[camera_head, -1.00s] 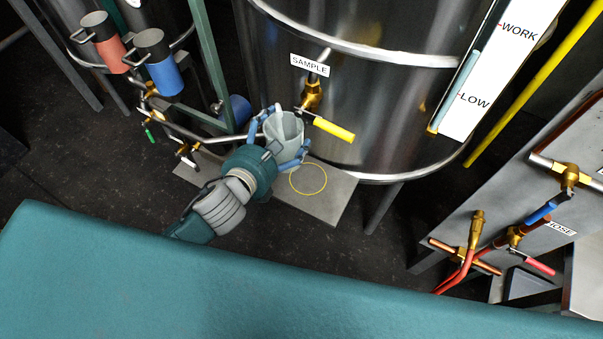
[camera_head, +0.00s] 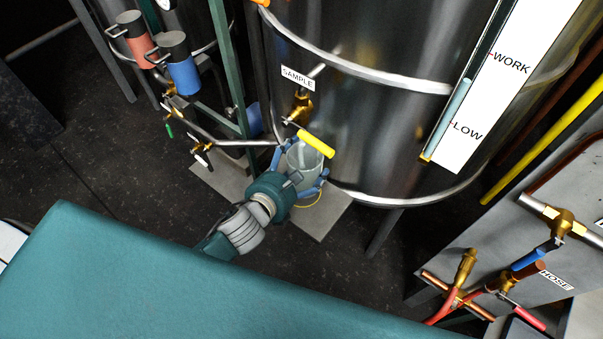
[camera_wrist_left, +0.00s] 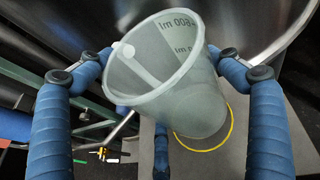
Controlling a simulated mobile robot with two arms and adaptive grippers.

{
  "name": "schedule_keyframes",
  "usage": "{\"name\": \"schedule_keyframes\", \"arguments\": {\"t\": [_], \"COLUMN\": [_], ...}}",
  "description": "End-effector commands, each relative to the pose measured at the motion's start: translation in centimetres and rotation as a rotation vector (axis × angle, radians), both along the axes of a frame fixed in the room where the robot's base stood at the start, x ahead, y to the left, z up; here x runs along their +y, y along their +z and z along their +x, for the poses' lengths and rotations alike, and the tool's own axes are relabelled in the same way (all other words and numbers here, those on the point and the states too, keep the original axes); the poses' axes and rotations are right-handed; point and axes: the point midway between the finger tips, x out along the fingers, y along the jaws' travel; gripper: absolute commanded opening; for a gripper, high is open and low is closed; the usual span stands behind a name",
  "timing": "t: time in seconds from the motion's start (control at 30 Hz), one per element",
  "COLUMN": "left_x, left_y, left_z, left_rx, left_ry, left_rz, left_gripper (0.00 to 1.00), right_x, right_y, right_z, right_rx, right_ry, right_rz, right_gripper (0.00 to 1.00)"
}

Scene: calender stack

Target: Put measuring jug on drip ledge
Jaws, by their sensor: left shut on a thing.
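The measuring jug (camera_head: 305,162) is a pale translucent cup, held below the brass sample tap. The jug also fills the middle of the left wrist view (camera_wrist_left: 165,80), its printed marks facing me. My left gripper (camera_head: 300,178) is shut on the jug, with blue fingers on both sides of it. The drip ledge (camera_head: 322,219) is a grey plate at the foot of the steel tank, with a yellow ring (camera_wrist_left: 222,135) marked on it. The jug overlaps part of the ring in both views; whether its base touches the ledge I cannot tell. My right gripper is not in view.
The sample tap (camera_head: 302,108) with its yellow handle (camera_head: 317,144) is close above the jug. The steel tank (camera_head: 370,130) stands behind. A green post (camera_head: 228,60) and pipes are to the left. Red and blue cylinders (camera_head: 184,73) hang upper left.

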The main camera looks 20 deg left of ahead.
Motion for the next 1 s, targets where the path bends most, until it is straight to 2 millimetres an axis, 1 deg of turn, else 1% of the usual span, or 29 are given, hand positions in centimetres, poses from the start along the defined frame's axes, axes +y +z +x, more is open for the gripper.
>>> {"name": "schedule_keyframes", "arguments": {"t": [0.1,0.23,0.4,0.6,0.63,0.67,0.7,1.0], "left_x": [0.0,0.1,0.0,0.0,0.1,0.1,0.1,0.0], "left_y": [-1.9,-3.4,-3.6,-3.8,-3.9,-3.8,-3.8,-3.6], "left_z": [0.0,0.0,0.0,0.0,0.0,0.0,0.0,0.0], "left_rx": [0.003,0.002,-0.001,0.000,0.002,0.001,0.002,0.001], "left_ry": [0.003,0.003,0.000,0.000,0.000,0.000,0.000,0.000], "left_rz": [-0.002,-0.001,0.000,0.001,0.001,0.001,0.001,0.000], "left_gripper": [0.56,0.56,0.56,0.56,0.92,0.98,1.00,1.00], "right_x": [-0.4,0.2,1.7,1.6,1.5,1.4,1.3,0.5], "right_y": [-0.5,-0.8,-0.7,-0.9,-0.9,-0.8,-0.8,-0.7], "right_z": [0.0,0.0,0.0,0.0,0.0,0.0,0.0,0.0], "right_rx": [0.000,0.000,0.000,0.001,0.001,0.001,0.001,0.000], "right_ry": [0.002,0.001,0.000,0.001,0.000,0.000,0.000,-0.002], "right_rz": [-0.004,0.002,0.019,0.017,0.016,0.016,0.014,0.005], "right_gripper": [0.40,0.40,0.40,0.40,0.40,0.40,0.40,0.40]}}
